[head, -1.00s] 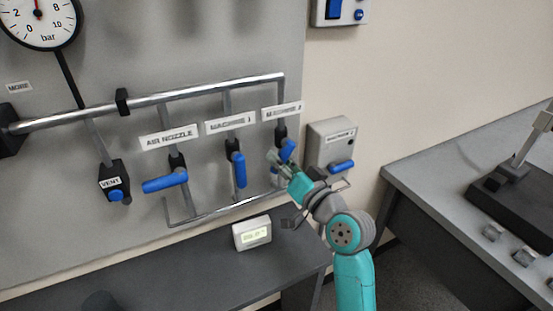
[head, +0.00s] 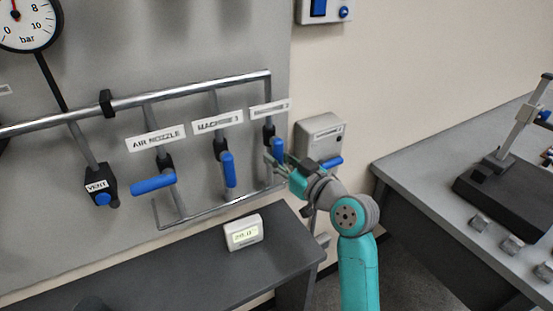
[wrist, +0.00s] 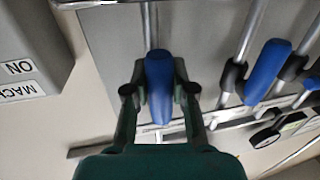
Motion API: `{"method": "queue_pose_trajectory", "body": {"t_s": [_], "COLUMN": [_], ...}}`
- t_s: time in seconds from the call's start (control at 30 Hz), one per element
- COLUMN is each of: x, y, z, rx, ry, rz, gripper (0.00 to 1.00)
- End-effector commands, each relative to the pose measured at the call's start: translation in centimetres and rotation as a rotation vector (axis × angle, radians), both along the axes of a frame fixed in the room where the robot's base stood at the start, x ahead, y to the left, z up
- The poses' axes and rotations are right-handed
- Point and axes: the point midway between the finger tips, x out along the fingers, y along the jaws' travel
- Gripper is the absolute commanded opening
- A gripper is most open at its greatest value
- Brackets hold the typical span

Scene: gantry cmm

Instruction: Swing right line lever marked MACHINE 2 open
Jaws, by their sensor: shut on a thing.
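The right line lever has a blue handle (head: 278,147) below a white label (head: 269,110) that is hard to read in the head view. The handle hangs nearly straight down, about in line with its pipe. My gripper (head: 277,157) is at this handle, partly hiding its lower end. In the wrist view, the blue handle (wrist: 159,85) sits between the two fingers of my gripper (wrist: 160,95), lined up with the pipe behind it. The fingers are closed in on its sides.
The MACHINE 1 lever (head: 229,170) hangs down just left; the AIR NOZZLE lever (head: 153,184) lies crosswise. A grey box (head: 318,132) with another blue handle (head: 332,162) is close on the right. A dark bench (head: 190,275) with a small display (head: 243,233) stands below.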

Motion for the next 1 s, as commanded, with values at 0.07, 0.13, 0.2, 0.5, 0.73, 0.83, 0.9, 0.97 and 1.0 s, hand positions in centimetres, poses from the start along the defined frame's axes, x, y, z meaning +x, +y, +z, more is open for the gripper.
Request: {"method": "queue_pose_trajectory", "body": {"t_s": [0.07, 0.13, 0.2, 0.5, 0.73, 0.83, 0.9, 0.97, 1.0], "x": [0.1, 0.1, 0.1, 0.1, 0.0, -0.1, -0.3, -0.8, -1.1], "y": [-0.1, -0.1, -0.1, -0.1, 0.0, -0.2, -0.5, -0.9, -1.4], "z": [0.0, 0.0, 0.0, 0.0, 0.0, 0.0, 0.0, 0.0, 0.0], "rx": [-0.006, -0.008, -0.008, -0.007, -0.006, -0.006, -0.006, -0.006, -0.006], "ry": [-0.004, -0.004, -0.004, -0.004, -0.004, -0.004, -0.004, -0.004, -0.004], "rz": [-0.002, -0.002, -0.002, -0.002, -0.001, -0.002, -0.002, -0.003, -0.003], "gripper": [0.00, 0.00, 0.00, 0.51, 0.51, 0.51, 0.51, 0.51, 0.51]}}
